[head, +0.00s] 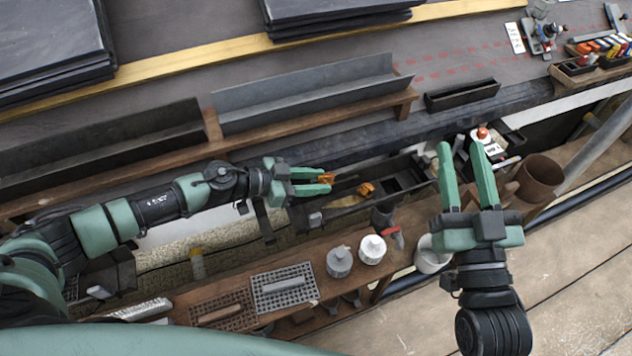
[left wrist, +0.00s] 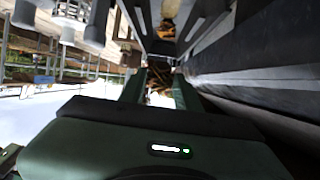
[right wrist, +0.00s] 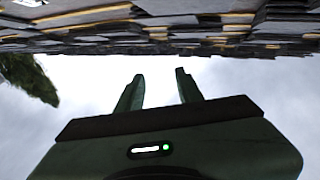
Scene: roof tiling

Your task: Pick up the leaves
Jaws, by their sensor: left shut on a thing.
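My left gripper (head: 328,183) is shut on an orange-brown leaf (head: 326,178) at the gutter channel. The held leaf also shows between the fingers in the left wrist view (left wrist: 158,96), where it is dark and partly hidden. A second orange-yellow leaf (head: 366,189) lies in the dark gutter (head: 345,201), a little to the right of the left fingertips. It also shows in the left wrist view (left wrist: 166,28). My right gripper (head: 461,150) is open and empty, raised in front of the right end of the gutter. In the right wrist view its fingers stand apart against the sky.
Grey gutter lengths (head: 305,95) lie along the roof edge. Slate stacks (head: 50,40) and a tool tray (head: 600,50) sit further up.

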